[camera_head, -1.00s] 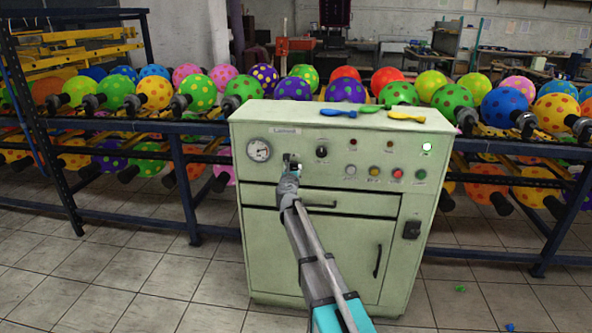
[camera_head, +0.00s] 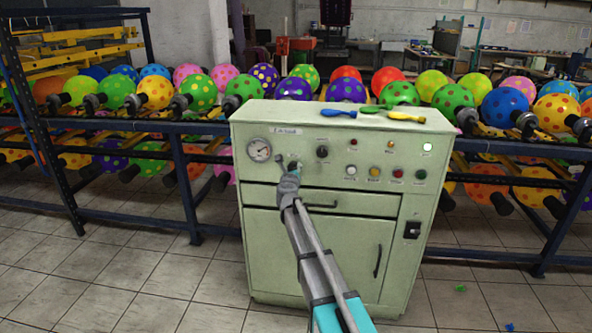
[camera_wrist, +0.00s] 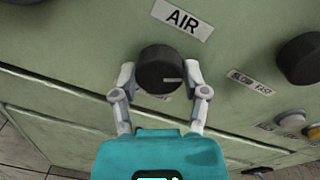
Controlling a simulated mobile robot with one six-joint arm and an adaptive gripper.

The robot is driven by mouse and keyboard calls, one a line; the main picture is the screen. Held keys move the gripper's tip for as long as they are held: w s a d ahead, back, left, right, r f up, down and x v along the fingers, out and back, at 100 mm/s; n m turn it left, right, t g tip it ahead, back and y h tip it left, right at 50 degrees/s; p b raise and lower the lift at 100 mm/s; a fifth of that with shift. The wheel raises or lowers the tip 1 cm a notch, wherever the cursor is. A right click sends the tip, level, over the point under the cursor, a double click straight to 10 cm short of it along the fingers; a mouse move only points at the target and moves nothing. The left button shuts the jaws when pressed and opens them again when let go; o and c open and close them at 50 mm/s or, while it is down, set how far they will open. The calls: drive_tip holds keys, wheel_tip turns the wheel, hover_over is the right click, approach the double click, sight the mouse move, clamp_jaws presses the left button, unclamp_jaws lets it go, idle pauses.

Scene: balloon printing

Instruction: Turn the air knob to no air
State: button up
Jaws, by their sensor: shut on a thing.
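The round black air knob (camera_wrist: 160,64) is on the sloping front of the pale green cabinet (camera_head: 330,240), below the "AIR" label (camera_wrist: 182,18) in the wrist view. My gripper (camera_wrist: 160,80) is shut on the knob, one finger on each side. The white mark on the knob points right in the wrist view. A second label under the knob is mostly hidden, so its words cannot be read. In the head view my gripper (camera_head: 291,172) reaches the panel just right of the gauge and covers much of the knob.
A gauge (camera_head: 259,150) is left of the knob. Another black knob (camera_head: 322,151), labelled slow and fast in the wrist view, is to the right, with several buttons and lamps beyond. Racks of dotted balloons stand behind.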

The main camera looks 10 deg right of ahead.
drive_tip(key=shift+s+d+m+h+b, duration=0.1)
drive_tip(key=shift+m+h+b, duration=0.35)
drive_tip(key=shift+m, duration=8.05)
drive_tip(key=shift+m+h+b, duration=0.2)
drive_tip(key=shift+m+h, duration=0.35)
drive_tip(key=shift+m, duration=7.95)
drive_tip(key=o, duration=1.1)
drive_tip(key=shift+o, duration=0.2)
